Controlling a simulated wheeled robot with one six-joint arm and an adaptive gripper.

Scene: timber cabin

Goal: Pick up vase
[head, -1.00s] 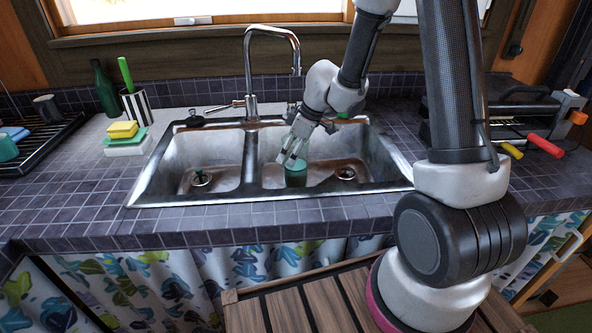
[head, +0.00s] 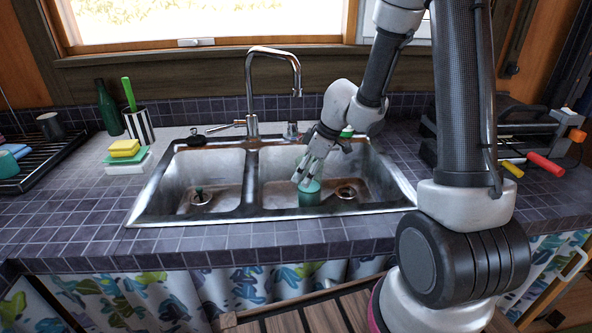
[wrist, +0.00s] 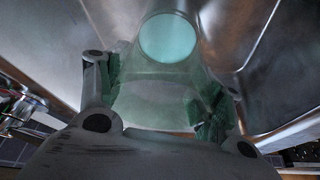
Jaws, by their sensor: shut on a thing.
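The vase (head: 309,194) is a small teal, partly see-through vessel in the right basin of the sink, left of that basin's drain. My gripper (head: 308,174) reaches down into the basin from the upper right, shut on the vase. In the wrist view the pale green, translucent vase (wrist: 158,82) sits between the two fingers, with a brighter teal disc at its far end. The fingers of my gripper (wrist: 155,95) show on both sides of it. I cannot tell whether the vase touches the basin floor.
The metal double sink (head: 155,195) has walls and a divider close around my gripper. A tall faucet (head: 250,95) stands behind it. Stacked sponges (head: 125,150), a striped cup (head: 139,126) and a green bottle (head: 108,108) stand at left. A rack (head: 515,130) is at right.

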